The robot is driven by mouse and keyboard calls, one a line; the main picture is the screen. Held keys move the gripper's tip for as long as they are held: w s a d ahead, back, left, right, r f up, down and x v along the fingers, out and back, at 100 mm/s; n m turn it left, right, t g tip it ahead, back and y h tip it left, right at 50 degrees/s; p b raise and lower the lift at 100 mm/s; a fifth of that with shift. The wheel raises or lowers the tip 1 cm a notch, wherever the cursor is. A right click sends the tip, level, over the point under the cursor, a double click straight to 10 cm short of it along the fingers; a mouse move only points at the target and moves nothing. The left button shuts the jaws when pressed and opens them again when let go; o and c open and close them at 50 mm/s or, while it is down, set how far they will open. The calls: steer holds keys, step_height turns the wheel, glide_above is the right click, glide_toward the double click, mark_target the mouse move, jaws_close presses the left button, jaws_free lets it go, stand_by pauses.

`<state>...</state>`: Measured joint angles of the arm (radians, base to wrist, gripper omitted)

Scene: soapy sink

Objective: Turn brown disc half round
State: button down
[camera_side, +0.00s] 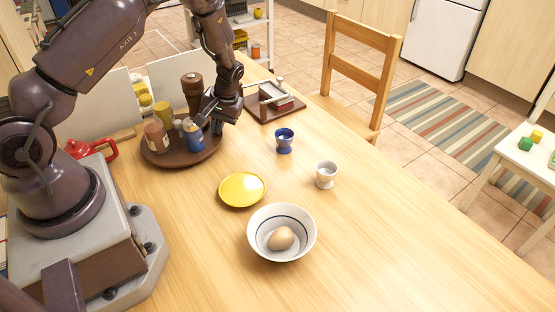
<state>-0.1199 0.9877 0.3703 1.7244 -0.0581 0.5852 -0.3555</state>
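The brown disc (207,154) is a round, low turntable lying on the wooden table at the left. On it stand a tall brown mill (192,92), a blue jar (193,138) with a pale lid, a tan jar (157,138) and a small jar between them. My gripper (208,119) reaches down over the disc's right side, beside and above the blue jar. Its fingers partly overlap the jar in the view. I cannot tell whether they touch it or whether they are open or shut. My arm hides part of the disc's far side.
A yellow plate (242,189), a bowl (284,221) with an egg, a white egg cup (326,173) and a blue egg cup (284,140) stand to the right. A tray (259,107) lies behind. A red pot (90,148) stands left. The table's right side is clear.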

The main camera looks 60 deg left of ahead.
steer(key=shift+a, duration=0.1)
stand_by(0.3)
steer(key=shift+w+d+r, duration=0.3)
steer(key=shift+w+r, duration=0.25)
steer(key=shift+w, duration=0.25)
steer(key=shift+w+d+r, duration=0.35)
steer(key=shift+w+r, duration=0.15)
steer(key=shift+w, duration=0.25)
steer(key=shift+w+d+r, duration=0.3)
steer(key=shift+w+r, duration=0.25)
steer(key=shift+w, duration=0.25)
steer(key=w+v, duration=0.1)
steer(key=v, duration=0.9)
steer(key=shift+w+a+r, duration=0.15)
steer(key=shift+w+a, duration=0.1)
steer(key=shift+a, duration=0.05)
steer(key=s+d+r+m+t+h, duration=0.1)
steer(key=s+d+r+m+t, duration=0.3)
steer(key=s+d+r, duration=0.4)
steer(key=s+d+r+m+t+h, duration=0.1)
steer(key=s+d+r+m+t, duration=0.3)
steer(key=s+d+r, duration=0.5)
steer(key=s+r, duration=0.2)
steer(key=s, duration=0.4)
steer(key=shift+s+r+m, duration=0.2)
steer(key=shift+s+m, duration=0.1)
steer(key=shift+s, duration=0.1)
